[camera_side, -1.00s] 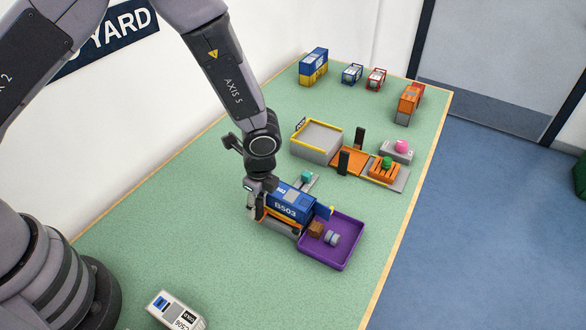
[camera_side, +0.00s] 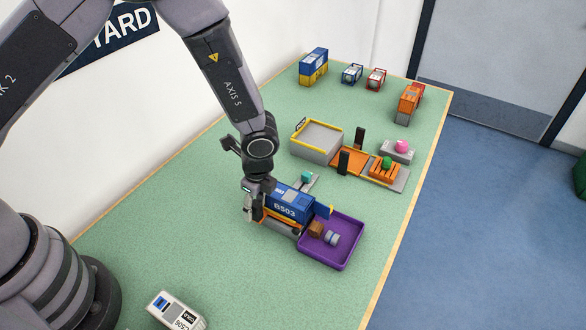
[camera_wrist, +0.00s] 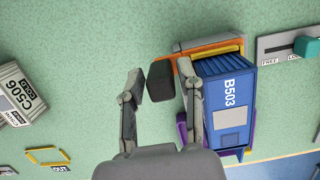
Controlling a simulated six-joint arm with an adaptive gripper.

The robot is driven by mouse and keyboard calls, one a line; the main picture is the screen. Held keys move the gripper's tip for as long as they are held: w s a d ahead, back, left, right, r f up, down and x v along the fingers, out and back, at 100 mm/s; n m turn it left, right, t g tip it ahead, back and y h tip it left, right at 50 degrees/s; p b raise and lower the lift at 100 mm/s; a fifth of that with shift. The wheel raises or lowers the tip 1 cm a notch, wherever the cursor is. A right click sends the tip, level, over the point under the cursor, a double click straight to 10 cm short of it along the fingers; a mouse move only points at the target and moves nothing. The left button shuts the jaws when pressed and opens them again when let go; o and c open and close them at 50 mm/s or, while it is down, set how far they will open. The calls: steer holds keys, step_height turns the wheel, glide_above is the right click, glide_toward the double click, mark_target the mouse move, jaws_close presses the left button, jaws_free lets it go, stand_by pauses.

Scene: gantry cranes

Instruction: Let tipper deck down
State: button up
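The tipper deck (camera_wrist: 207,43) is an orange and yellow frame under the blue container B503 (camera_side: 288,204). The container also shows in the wrist view (camera_wrist: 222,105). It lies on the deck with its end at the purple tray (camera_side: 347,259); I cannot tell exactly how much the deck tilts. My gripper (camera_side: 256,208) is low at the deck's near-left end. In the wrist view my gripper (camera_wrist: 160,76) is open, with a dark block (camera_wrist: 160,82) between its fingers, closer to the right finger. The right finger overlaps the container's edge in view.
A brown box (camera_side: 316,229) and a grey drum (camera_side: 332,238) lie in the tray. A teal lever (camera_wrist: 306,47) sits on a plate marked FREE beside the deck. A white container C506 (camera_side: 177,311) stands near my base. Green table is clear left of the deck.

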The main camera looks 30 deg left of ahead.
steer(key=shift+r, duration=0.1)
step_height(320, 180, up, 12)
steer(key=d, duration=0.1)
steer(key=shift+d, duration=0.4)
steer(key=s+a+r+n+t+h, duration=0.1)
steer(key=s+a+r+n, duration=0.1)
steer(key=a+r+n, duration=0.5)
steer(key=s+a+r+n+t, duration=0.1)
steer(key=s+a+r, duration=0.2)
steer(key=a+r, duration=0.5)
steer(key=s+a+r+n+t, duration=0.1)
steer(key=s+a+r+n, duration=0.2)
steer(key=s, duration=0.4)
steer(key=s+a+r+n+t, duration=0.2)
steer(key=s+a+r+n, duration=0.1)
steer(key=s+r+n, duration=0.2)
steer(key=s+n, duration=0.2)
steer(key=s, duration=0.1)
steer(key=shift+a+t+h, duration=0.15)
steer(key=shift+t+h, duration=0.15)
steer(key=shift+w+r, duration=0.1)
